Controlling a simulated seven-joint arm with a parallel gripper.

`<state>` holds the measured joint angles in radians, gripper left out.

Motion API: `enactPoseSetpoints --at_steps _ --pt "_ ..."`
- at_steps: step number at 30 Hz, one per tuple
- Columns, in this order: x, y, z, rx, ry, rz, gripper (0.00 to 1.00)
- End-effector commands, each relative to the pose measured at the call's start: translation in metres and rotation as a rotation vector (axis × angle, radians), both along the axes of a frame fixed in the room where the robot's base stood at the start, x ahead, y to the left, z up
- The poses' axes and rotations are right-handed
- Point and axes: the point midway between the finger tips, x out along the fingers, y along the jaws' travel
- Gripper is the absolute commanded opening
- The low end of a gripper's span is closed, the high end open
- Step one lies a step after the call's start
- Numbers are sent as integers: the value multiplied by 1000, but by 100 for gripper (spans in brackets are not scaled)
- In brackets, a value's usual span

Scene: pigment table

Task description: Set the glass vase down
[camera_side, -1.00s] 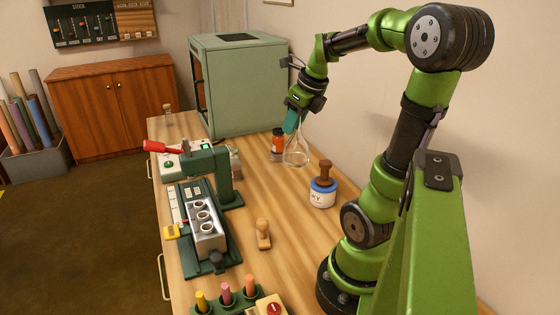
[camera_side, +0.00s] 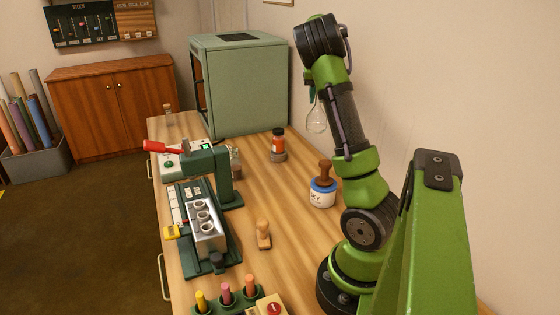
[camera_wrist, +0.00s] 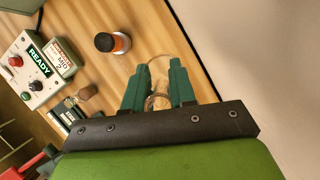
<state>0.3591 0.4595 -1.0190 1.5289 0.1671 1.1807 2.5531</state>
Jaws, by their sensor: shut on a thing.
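The clear glass vase (camera_side: 316,119) hangs in the air, upright, in front of the back wall in the side view. My forearm hides part of it and most of my gripper (camera_side: 312,93). In the wrist view, the green fingers of my gripper (camera_wrist: 159,72) are shut on the narrow neck of the vase (camera_wrist: 158,101). The vase's clear body shows only as a faint outline beyond the fingertips. The wooden table (camera_side: 285,220) lies below.
An orange bottle with a dark cap (camera_side: 278,142) stands by the green cabinet (camera_side: 245,85). A blue-and-white jar (camera_side: 322,193) and a wooden stamp (camera_side: 263,233) stand nearer. A green press (camera_side: 207,170) fills the left side. Bare wood lies between the bottle and jar.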

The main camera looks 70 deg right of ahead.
Motion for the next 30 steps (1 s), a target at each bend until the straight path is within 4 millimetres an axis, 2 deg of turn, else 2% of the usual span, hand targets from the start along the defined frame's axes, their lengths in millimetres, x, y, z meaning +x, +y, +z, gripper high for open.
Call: enactPoseSetpoints --at_steps 1,8,15,22,27,30 --pt "-1 3 -15 11 2 1 0" --pt "-1 2 -48 10 2 3 0" --pt "-2 3 -93 12 3 3 0" --pt "-1 3 -117 9 1 4 0" --pt "-2 3 -141 10 1 3 0" --pt "-2 3 -148 8 1 4 0"
